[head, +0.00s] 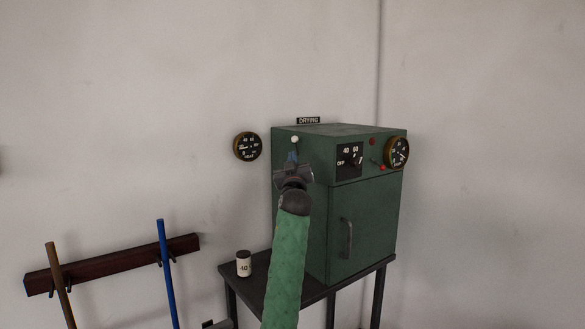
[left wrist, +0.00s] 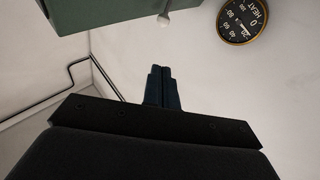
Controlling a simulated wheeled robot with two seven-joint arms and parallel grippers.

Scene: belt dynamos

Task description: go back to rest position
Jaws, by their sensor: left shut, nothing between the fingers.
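My left gripper (head: 292,158) is shut and empty in the head view, raised in front of the left side of the green drying cabinet (head: 365,225). Its closed dark fingers (left wrist: 161,85) show in the left wrist view, just below a small white knob (left wrist: 168,22). The same white knob (head: 295,139) shows in the head view above the fingers. I cannot tell whether the fingers touch it. My green-sleeved left arm hides part of the cabinet's front left. My right gripper is not in view.
The cabinet stands on a dark table (head: 258,284) with a white "40" jar (head: 243,264). A heat gauge (head: 247,146) hangs on the wall. A wooden rack (head: 110,263) at left holds a brown rod (head: 58,280) and a blue rod (head: 166,270). The wall at right is bare.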

